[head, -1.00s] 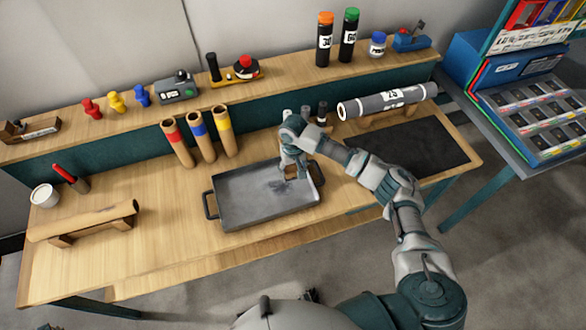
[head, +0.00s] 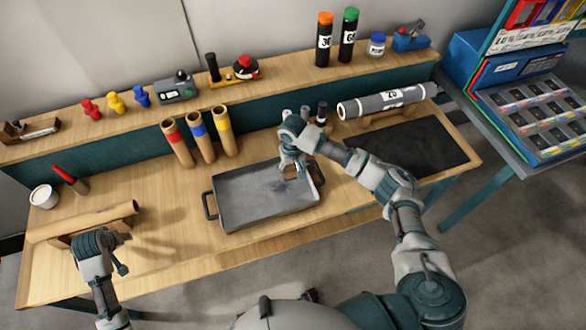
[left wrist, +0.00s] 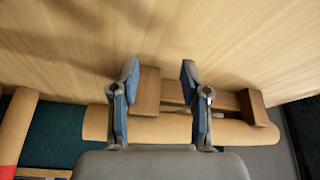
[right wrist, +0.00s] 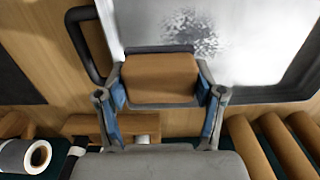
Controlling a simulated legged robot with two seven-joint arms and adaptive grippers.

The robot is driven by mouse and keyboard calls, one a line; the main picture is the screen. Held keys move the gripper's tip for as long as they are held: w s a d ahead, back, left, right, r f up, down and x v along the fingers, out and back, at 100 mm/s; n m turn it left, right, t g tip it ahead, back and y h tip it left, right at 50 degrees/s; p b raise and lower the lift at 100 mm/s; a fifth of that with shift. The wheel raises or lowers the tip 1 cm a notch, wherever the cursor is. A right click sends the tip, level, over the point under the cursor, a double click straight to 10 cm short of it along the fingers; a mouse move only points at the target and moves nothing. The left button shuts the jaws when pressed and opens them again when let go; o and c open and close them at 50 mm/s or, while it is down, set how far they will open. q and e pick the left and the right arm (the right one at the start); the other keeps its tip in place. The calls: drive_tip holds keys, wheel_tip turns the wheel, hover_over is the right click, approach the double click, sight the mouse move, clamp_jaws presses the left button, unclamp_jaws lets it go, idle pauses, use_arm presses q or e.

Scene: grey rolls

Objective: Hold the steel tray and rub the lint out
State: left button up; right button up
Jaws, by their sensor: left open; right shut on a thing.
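The steel tray (head: 242,206) lies on the bench, with a dark patch of lint (head: 278,187) on its floor right of the middle. The lint also shows as a speckled patch in the right wrist view (right wrist: 190,32). My right gripper (head: 291,166) is over the tray's back right part. It is shut on a brown block (right wrist: 160,78) with a dark far edge; contact with the tray floor is unclear. My left gripper (left wrist: 158,78) is open and empty, near the brown roll on the left, apart from the tray. Its fingertips are hard to make out in the head view.
The brown roll (head: 80,222) rests on a wooden cradle at the left. Three banded tubes (head: 202,140) stand behind the tray. A grey roll (head: 385,101) and dark mat (head: 415,150) are at right. Bare bench (head: 165,235) lies left of the tray.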

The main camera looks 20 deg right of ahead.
use_arm(q)
drive_tip(key=shift+m+h, duration=0.6)
drive_tip(key=shift+h, duration=0.3)
drive_tip(key=d+r, duration=0.1)
drive_tip(key=d, duration=0.3)
drive_tip(key=d+r, duration=0.1)
drive_tip(key=d, duration=0.4)
drive_tip(key=d+r, duration=0.2)
drive_tip(key=d, duration=0.2)
drive_tip(key=shift+w+d, duration=0.35)
drive_tip(key=shift+w, duration=0.05)
drive_tip(key=m+h, duration=0.1)
drive_tip(key=m, duration=0.1)
approach(206, 210)
drive_tip(key=x, duration=0.9)
drive_tip(key=shift+d+f, duration=0.1)
drive_tip(key=shift+f, duration=0.25)
drive_tip(key=shift+a, duration=0.25)
drive_tip(key=c, duration=0.7)
drive_tip(key=shift+d, duration=0.1)
clamp_jaws()
